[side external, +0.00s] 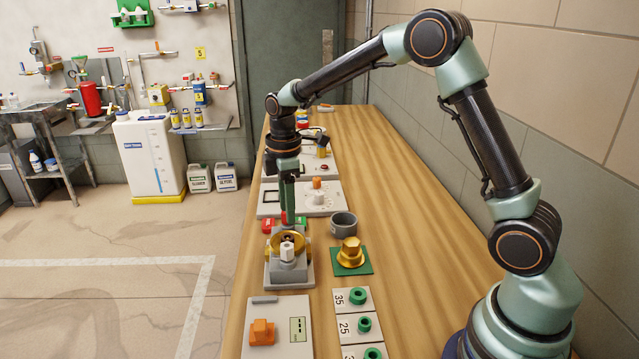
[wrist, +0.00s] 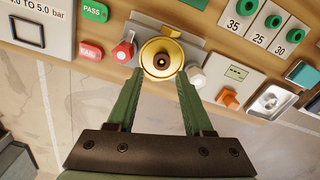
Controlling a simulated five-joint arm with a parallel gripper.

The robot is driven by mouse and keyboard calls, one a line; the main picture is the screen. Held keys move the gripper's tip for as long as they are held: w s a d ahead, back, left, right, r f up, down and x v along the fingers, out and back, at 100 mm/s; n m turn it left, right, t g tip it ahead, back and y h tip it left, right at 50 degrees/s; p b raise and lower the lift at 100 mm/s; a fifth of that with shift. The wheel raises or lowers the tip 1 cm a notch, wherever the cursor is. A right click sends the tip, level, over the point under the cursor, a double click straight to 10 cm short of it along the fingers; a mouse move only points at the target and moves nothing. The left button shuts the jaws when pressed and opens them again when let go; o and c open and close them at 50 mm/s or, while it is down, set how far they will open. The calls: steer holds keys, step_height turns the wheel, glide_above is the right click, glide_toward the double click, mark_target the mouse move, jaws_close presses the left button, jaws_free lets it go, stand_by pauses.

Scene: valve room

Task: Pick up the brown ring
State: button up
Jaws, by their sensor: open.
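A small brown ring (wrist: 162,61) with a dark hole sits at the centre of a round gold dish (wrist: 174,46) in the wrist view. The gold dish is on a grey fixture and also shows in the side view (side external: 272,246), where the ring is hard to make out. My gripper (wrist: 160,73) is open and empty, its two green fingers spread either side of the dish's near edge, with the ring between and slightly beyond the tips. In the side view my gripper (side external: 289,222) points straight down above the fixture. Whether the fingers touch the dish cannot be told.
A white knob (wrist: 197,77) and a red knob (wrist: 123,51) flank the dish closely. The bench's right side is clear.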

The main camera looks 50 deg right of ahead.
mark_target(288, 238)
steer(key=shift+a+f, duration=0.15)
steer(key=shift+f, duration=1.5)
steer(key=shift+a+f, duration=0.1)
steer(key=shift+f, duration=1.5)
jaws_close()
